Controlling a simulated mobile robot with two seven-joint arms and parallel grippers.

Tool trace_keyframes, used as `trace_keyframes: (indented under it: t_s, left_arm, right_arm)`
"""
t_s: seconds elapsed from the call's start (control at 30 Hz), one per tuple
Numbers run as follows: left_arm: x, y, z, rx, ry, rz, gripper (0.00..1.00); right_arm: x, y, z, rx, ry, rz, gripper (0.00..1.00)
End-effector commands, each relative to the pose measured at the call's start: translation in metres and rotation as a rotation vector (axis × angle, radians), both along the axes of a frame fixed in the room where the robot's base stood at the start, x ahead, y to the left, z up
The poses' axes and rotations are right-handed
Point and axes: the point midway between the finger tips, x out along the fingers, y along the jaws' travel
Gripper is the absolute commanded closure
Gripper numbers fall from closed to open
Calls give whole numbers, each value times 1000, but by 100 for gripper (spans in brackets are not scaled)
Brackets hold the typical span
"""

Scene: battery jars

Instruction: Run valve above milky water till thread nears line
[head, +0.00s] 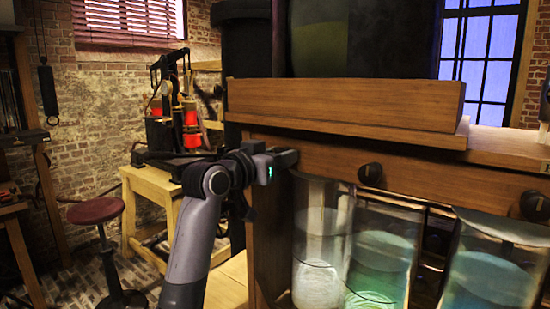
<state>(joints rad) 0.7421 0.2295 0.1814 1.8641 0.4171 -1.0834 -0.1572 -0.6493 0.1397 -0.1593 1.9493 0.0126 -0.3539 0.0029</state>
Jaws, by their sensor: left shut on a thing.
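A wooden cabinet front (430,178) carries a row of dark round valve knobs above glass jars. The left jar (318,285) holds whitish, milky water, with a thin curved line across its glass. The middle jar (372,285) holds green water and the right jar (490,280) blue-green water. My left gripper (287,158) is at the cabinet front above the milky jar, shut on the valve knob there, which its jaws hide. The middle knob (370,174) and right knob (533,205) are free. I cannot make out a thread of flow clearly. My right gripper is out of view.
A wooden ledge (345,103) with large dark vessels stands above the jars. Behind my left arm are a wooden bench (150,195) with an apparatus holding red parts (190,130), and a red-topped stool (96,210). Brick floor lies open at the lower left.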

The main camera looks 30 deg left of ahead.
Motion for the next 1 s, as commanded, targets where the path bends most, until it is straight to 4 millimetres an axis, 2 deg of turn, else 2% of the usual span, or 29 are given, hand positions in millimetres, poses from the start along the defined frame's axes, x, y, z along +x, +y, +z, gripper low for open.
trace_keyframes:
  t_s: [0.1,0.2,0.53,0.8,1.0]
  left_arm:
    - [0,-1,-1,-162,15,-1,89]
    - [0,-1,-1,-242,21,-1,89]
    - [0,0,-1,-273,24,-1,89]
    - [0,-1,-1,-504,43,-1,89]
    - [0,-1,-2,-520,46,0,89]
  right_arm:
    - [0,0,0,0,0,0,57]
    - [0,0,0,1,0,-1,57]
    - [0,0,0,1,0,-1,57]
    - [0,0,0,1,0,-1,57]
    - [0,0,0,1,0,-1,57]
